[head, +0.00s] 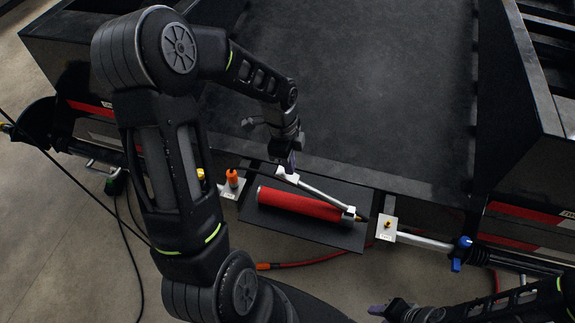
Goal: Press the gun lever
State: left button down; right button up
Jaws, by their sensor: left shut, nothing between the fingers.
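The gun has a red cylindrical body (300,204) and lies on a dark plate (262,225) at the front of the black trailer frame. Its silver lever (322,194) runs along the upper side of the body, with a white end piece at the left and a metal fitting at the right. My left gripper (291,166) points down at the lever's left end, shut with nothing between its fingers. It looks very close to that end; whether it touches I cannot tell. My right gripper (388,309) is low at the bottom edge, away from the gun, partly cut off.
An orange-topped fitting (232,178) stands on a small plate left of the gun. A white plate with a brass fitting (387,228) is to its right, beside a bar with a blue clamp (461,252). A red hose (300,262) lies on the floor below. The trailer bed (350,90) is empty.

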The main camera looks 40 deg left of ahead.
pick_arm(q)
jog(key=shift+s+a+f, duration=0.1)
jog(key=shift+a+f, duration=0.1)
jog(key=shift+f, duration=0.3)
